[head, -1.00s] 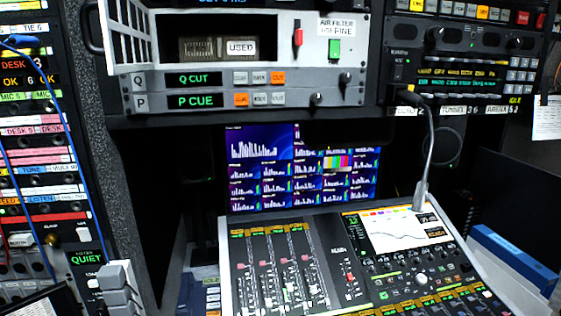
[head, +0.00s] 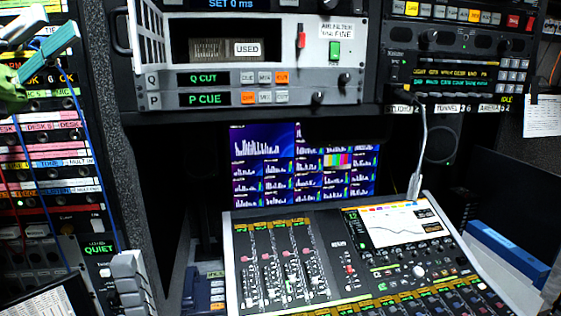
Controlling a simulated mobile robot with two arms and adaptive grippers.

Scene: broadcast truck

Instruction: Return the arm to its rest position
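My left gripper (head: 40,50) shows at the upper left edge of the head view, in front of the patch panel. Pale grey, teal and green parts of it are visible, and the rest is cut off by the frame. My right gripper is out of view.
A patch panel (head: 42,172) with red and blue cables fills the left side. A rack unit (head: 205,82) with a hinged grille hangs above the screen (head: 262,180). A mixing console (head: 320,255) stands at the lower right, beside a blue binder (head: 510,252).

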